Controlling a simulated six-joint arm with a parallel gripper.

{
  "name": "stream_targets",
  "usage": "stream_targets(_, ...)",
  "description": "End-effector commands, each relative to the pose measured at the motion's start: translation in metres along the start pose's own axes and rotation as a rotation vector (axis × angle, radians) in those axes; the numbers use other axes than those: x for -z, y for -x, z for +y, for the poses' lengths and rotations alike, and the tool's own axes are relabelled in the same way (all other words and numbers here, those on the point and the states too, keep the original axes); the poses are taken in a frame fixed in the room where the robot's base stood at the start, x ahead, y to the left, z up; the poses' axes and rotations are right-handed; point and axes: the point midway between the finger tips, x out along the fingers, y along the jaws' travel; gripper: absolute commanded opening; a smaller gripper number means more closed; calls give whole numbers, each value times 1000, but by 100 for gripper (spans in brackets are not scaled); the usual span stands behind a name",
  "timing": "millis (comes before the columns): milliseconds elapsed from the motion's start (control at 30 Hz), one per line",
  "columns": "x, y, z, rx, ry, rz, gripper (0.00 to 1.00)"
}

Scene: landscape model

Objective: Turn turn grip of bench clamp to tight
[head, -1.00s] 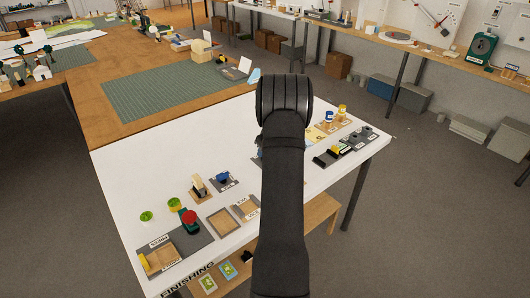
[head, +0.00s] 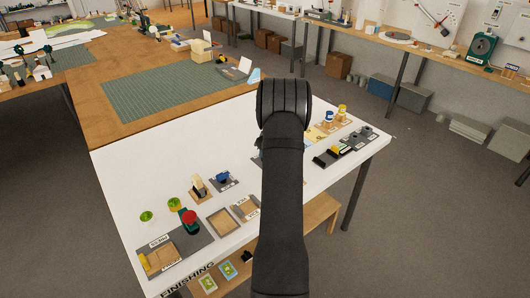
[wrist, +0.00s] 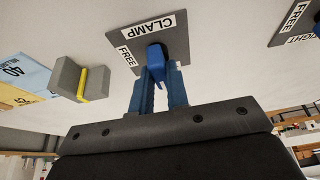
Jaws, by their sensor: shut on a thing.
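In the wrist view a grey plate (wrist: 178,42) carries the labels CLAMP and FREE, and a blue turn grip (wrist: 156,56) stands on it. My gripper (wrist: 158,76) has its two blue fingers on either side of this grip and is shut on it. The grip's pointed end lies between the CLAMP and FREE labels as seen here. No TIGHT label shows on this plate; part of the plate is behind the fingers. In the head view my own arm hides the gripper and the clamp.
In the wrist view a grey block with a yellow strip (wrist: 82,80) stands to the left, beside blue and tan cards (wrist: 22,72). Another labelled grey plate (wrist: 298,24) is at the upper right. Several small fixtures stand along the white table (head: 130,172) in the head view.

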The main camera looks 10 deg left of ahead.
Motion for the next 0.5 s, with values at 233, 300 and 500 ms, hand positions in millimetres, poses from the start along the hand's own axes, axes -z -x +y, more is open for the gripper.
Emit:
stream_targets(233,0,0,0,7,18,1,0)
stream_targets(300,0,0,0,7,18,1,19)
stream_targets(500,0,0,0,7,17,1,36)
